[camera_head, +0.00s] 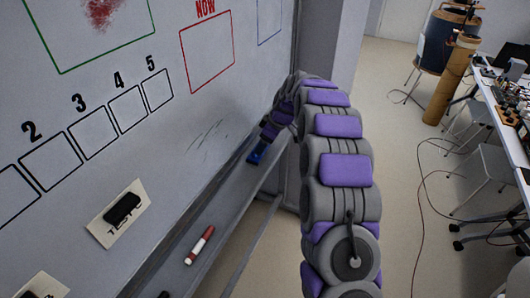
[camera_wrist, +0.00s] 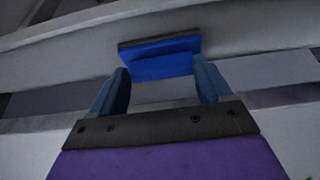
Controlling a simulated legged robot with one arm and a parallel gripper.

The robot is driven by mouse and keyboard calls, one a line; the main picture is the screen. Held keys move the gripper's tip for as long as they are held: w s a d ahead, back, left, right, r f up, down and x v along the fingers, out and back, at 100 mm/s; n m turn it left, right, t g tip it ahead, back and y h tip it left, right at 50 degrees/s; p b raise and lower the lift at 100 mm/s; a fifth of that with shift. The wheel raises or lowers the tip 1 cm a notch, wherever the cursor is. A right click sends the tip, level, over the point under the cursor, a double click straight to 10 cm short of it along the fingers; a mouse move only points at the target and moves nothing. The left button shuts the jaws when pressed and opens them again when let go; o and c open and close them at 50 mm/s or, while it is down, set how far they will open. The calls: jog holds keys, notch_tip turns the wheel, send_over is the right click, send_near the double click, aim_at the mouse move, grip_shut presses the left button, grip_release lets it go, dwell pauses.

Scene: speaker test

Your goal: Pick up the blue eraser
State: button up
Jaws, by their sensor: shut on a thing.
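The blue eraser (camera_wrist: 160,62) shows in the wrist view, with a dark strip along its upper edge. My gripper (camera_wrist: 161,74) has one blue finger at each side of it, and the fingers are shut on the eraser. In the head view, my gripper (camera_head: 259,148) is at the end of my purple and grey arm, low by the whiteboard and over its ledge. The bright blue patch at its tip is small there, and I cannot clearly separate eraser from fingers.
The whiteboard (camera_head: 200,125) fills the left, with numbered boxes. A red and white marker (camera_head: 200,245) lies on the ledge (camera_head: 215,220).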

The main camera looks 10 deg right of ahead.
aim_at(264, 154)
jog(key=f, duration=0.1)
jog(key=s+f, duration=0.1)
jog(key=f, duration=0.1)
jog(key=shift+g, duration=0.4)
jog(key=shift+d, duration=0.1)
jog(key=shift+c, duration=0.6)
jog(key=shift+r, duration=0.1)
jog(key=shift+w+r+p, duration=0.3)
jog(key=shift+r+p, duration=0.1)
jog(key=shift+r, duration=0.45)
jog(key=shift+w+r, duration=0.25)
jog(key=shift+r, duration=0.15)
grip_shut()
jog(key=shift+w+d+r, duration=0.1)
jog(key=shift+w+r, duration=0.15)
jog(key=s, duration=0.1)
jog(key=s+r+p, duration=0.1)
jog(key=shift+s+d+r, duration=0.25)
jog(key=shift+s+d, duration=0.05)
jog(key=shift+d, duration=0.1)
jog(key=s+d+r+p, duration=0.1)
jog(key=s+d, duration=0.3)
jog(key=s, duration=0.8)
jog(key=shift+s+r+p, duration=0.25)
jog(key=shift+r+p, duration=0.1)
jog(key=shift+p, duration=0.1)
jog(key=c, duration=0.7)
grip_release()
jog(key=shift+c, duration=0.2)
